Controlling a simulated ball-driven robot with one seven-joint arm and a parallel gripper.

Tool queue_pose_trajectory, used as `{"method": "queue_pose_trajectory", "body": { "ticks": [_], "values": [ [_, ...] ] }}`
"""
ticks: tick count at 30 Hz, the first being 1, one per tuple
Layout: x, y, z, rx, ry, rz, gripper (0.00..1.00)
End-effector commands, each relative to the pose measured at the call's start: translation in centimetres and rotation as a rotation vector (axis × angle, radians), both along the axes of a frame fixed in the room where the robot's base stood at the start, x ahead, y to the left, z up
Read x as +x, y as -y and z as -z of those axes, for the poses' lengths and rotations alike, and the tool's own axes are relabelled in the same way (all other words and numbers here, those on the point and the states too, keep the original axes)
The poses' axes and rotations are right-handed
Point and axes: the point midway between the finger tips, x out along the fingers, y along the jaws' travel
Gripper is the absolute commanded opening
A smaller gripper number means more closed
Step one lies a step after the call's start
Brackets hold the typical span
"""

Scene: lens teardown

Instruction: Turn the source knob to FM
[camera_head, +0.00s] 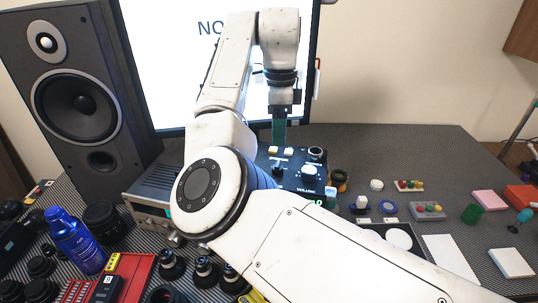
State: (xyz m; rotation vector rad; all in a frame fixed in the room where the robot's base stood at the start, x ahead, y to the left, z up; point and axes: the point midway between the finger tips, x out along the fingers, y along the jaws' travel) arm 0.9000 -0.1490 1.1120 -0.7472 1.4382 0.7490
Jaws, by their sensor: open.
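A black control box (296,181) with white lettering, in which I read "VOLUME", stands on the table in front of the screen. It carries a pale round knob (309,170), a dark knob (278,169), another round knob at the back right (315,153) and two pale buttons. I cannot read which knob is the source knob or where it points; FM is not legible. My gripper (279,139) points down above the back left of the box, open, its dark green fingers near the buttons. I cannot tell if they touch anything. My arm hides the box's lower left.
A grey receiver (150,197) sits left of my arm, partly hidden. A large speaker (75,100) and a lit screen (165,60) stand behind. Small blocks and pads dot the right; the back right is clear.

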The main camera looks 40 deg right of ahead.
Motion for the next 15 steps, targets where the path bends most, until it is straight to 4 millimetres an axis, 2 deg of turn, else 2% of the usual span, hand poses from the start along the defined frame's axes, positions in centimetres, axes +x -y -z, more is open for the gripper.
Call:
{"method": "queue_pose_trajectory", "body": {
  "ticks": [5,15],
  "values": [
    [-0.1,0.0,2.2,0.0,-0.004,0.0,0.57],
    [-0.1,0.0,8.1,0.0,-0.003,-0.001,0.57]
  ]
}}
